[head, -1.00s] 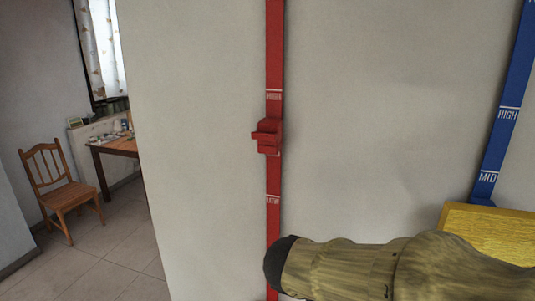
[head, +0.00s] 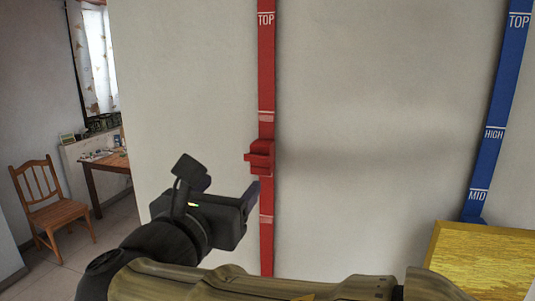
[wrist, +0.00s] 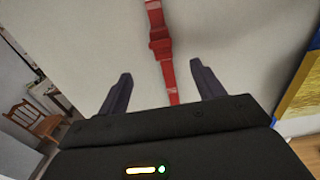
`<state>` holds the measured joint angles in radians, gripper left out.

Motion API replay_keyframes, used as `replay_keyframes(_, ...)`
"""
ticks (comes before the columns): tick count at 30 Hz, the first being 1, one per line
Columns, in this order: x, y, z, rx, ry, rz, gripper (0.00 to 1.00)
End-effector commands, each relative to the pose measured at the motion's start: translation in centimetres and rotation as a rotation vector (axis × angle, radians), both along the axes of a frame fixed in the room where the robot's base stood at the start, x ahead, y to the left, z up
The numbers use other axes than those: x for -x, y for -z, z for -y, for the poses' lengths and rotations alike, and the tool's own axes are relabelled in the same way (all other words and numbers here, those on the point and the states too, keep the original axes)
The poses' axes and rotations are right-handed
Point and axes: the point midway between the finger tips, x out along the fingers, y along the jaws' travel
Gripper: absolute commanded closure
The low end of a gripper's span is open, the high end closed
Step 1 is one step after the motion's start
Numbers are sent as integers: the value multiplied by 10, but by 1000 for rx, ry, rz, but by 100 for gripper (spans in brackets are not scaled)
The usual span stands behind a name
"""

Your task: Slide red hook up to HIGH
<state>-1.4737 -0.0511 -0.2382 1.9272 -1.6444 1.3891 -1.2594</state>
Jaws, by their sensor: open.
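The red hook (head: 261,157) is a small block with a lip. It sits on the vertical red rail (head: 267,70), below the HIGH mark and above the low mark. The TOP mark is at the upper end; the lower labels are too faint to read now. My gripper (head: 250,190) is at the lower left of the hook, apart from it and empty. In the wrist view my gripper (wrist: 160,70) shows its two fingers spread wide, with the rail between them and the hook (wrist: 159,40) beyond the fingertips.
A blue rail (head: 491,110) with TOP, HIGH and MID marks is on the wall at right, above a yellow block (head: 480,262). A wooden chair (head: 48,205) and a table (head: 105,165) stand far left beyond the wall's edge. The wall around the red rail is clear.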

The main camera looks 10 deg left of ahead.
Motion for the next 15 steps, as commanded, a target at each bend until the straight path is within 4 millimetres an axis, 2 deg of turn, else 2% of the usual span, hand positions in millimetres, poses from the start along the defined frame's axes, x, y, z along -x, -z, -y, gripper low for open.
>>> replay_keyframes(8, -13, -1, 2, 1, 2, -1, 33)
replay_keyframes(15, -51, -2, 7, 2, 2, -2, 33)
